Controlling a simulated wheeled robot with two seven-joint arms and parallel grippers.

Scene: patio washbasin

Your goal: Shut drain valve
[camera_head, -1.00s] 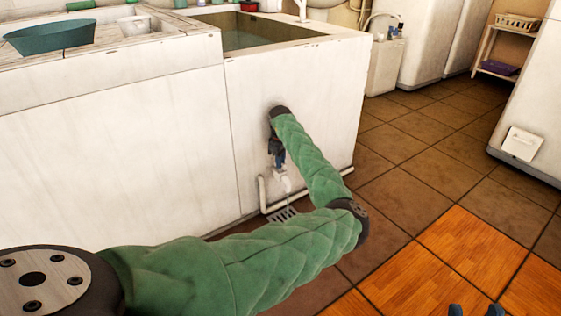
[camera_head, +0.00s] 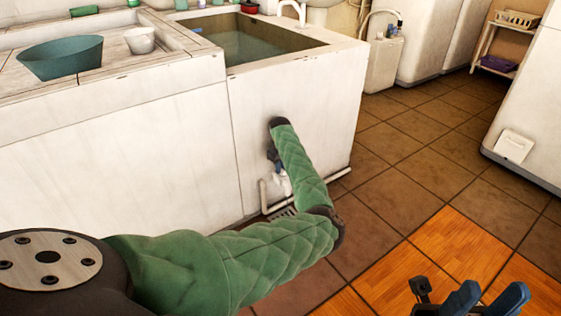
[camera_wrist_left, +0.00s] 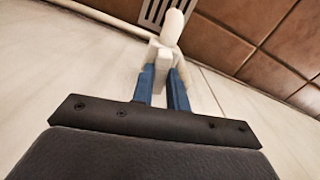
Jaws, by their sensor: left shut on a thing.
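The drain valve is a small white fitting (camera_head: 281,184) low on the front wall of the white washbasin (camera_head: 300,110). My left gripper (camera_head: 275,160) is at that wall, mostly hidden behind my green-sleeved arm. In the left wrist view, its two blue fingers (camera_wrist_left: 165,85) are shut on the white valve piece (camera_wrist_left: 168,50). A rounded white end of the valve sticks out beyond the fingertips. Whether the valve is turned open or closed, I cannot tell. My right gripper (camera_head: 490,296) shows at the bottom right, with its blue fingers apart and nothing between them.
A floor drain grate (camera_head: 283,212) lies below the valve, beside a white pipe (camera_head: 264,197). Water (camera_head: 245,44) stands in the basin. A teal tub (camera_head: 60,57) and a white bowl (camera_head: 140,40) sit on the counter. The tiled floor to the right is clear.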

